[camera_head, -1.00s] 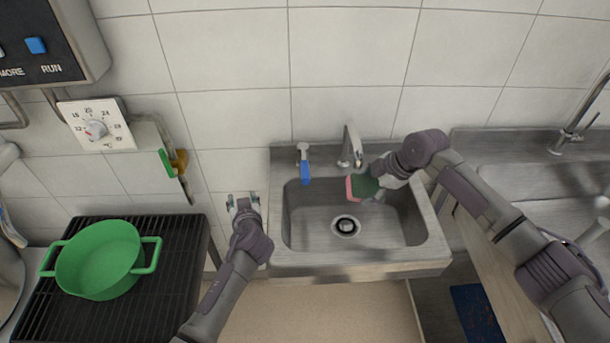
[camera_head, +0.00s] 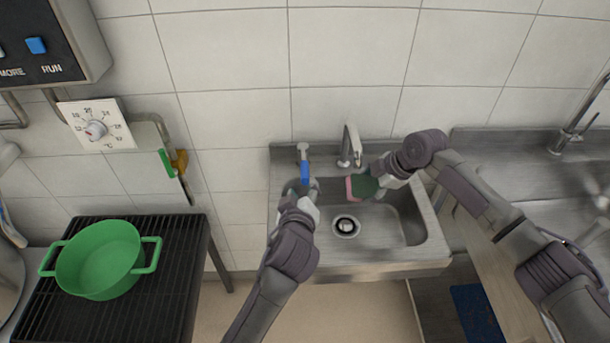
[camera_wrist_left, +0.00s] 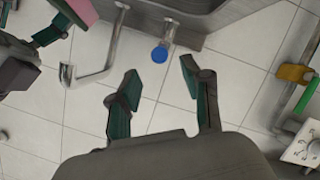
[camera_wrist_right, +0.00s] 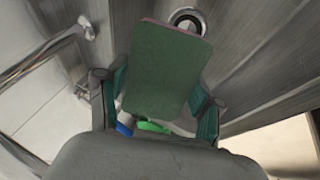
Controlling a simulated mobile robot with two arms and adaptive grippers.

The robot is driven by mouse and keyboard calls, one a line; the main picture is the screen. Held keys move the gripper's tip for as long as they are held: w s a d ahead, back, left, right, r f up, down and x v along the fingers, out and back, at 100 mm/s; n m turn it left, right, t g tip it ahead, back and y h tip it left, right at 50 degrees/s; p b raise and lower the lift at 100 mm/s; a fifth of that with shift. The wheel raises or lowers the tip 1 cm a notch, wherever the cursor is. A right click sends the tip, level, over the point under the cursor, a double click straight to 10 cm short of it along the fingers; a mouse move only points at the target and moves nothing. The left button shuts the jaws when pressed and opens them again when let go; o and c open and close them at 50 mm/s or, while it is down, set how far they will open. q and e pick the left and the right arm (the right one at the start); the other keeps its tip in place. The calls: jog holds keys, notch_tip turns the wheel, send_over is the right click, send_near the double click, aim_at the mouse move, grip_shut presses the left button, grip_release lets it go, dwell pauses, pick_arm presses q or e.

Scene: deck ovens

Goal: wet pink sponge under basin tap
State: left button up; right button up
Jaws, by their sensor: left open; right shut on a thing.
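The sponge (camera_head: 361,187), pink with a dark green side, is held over the steel basin (camera_head: 388,236), near the tap (camera_head: 350,148). My right gripper (camera_head: 376,180) is shut on it from the right. In the right wrist view the sponge's green face (camera_wrist_right: 172,68) lies between the fingers. My left gripper (camera_head: 302,186) is open at the basin's left back, just in front of the blue-handled lever (camera_head: 304,172). In the left wrist view the lever's round blue end (camera_wrist_left: 159,55) appears beyond and between the open fingers, apart from them. No water stream is visible at the spout.
A green pot (camera_head: 98,262) sits on a black grate (camera_head: 170,290) at the left. The basin's drain (camera_head: 346,227) is uncovered. A second sink with its own tap (camera_head: 572,130) is at the right. The tiled wall closes the back.

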aim_at(304, 182)
pick_arm(q)
jog(key=x, duration=0.8)
grip_shut()
